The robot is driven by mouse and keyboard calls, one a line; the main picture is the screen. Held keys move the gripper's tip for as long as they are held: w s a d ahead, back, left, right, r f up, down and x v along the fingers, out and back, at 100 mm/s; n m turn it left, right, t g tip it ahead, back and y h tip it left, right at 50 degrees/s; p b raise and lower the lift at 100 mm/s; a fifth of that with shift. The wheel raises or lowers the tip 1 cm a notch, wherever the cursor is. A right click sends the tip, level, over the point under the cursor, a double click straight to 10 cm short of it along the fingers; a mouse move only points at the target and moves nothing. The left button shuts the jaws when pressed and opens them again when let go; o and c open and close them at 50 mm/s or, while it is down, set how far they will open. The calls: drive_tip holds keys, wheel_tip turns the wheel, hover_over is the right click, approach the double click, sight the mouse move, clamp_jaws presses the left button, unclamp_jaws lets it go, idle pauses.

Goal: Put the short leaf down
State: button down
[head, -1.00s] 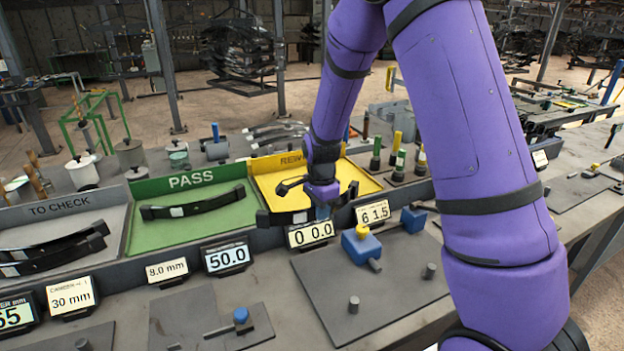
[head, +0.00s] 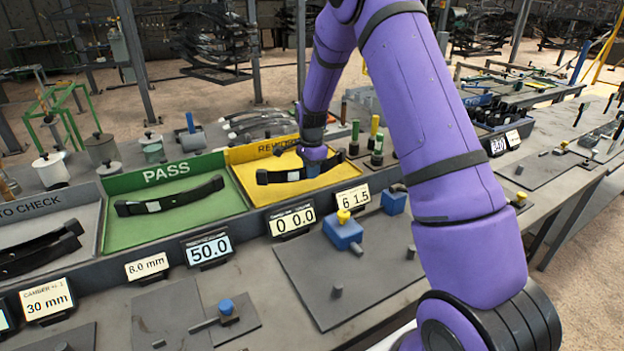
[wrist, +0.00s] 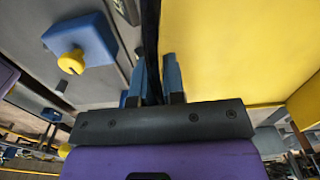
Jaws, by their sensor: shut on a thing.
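My gripper (head: 313,160) is shut on a short dark leaf (head: 283,176) with a pale label, gripped near its middle. In the head view the leaf appears across the yellow REWORK tray (head: 262,152); I cannot tell whether it touches the tray floor. In the wrist view the leaf (wrist: 151,45) is a dark upright strip between the blue fingers (wrist: 157,80), with the yellow tray surface (wrist: 230,50) to its right. Another dark leaf with a pale label (head: 170,198) lies in the green PASS tray (head: 125,235).
The grey TO CHECK tray (head: 85,215) at the left holds dark leaves. Number displays (head: 208,249) line the front ledge. A blue block with a yellow knob (head: 342,233) stands on a grey plate in front. Green- and yellow-topped posts (head: 376,140) stand right of the yellow tray.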

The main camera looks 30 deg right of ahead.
sight(312, 186)
drive_tip(key=shift+w+d, duration=0.4)
drive_tip(key=shift+w, duration=0.05)
drive_tip(key=shift+f, duration=1.75)
drive_tip(key=c, duration=1.2)
unclamp_jaws()
drive_tip(key=shift+f, duration=0.15)
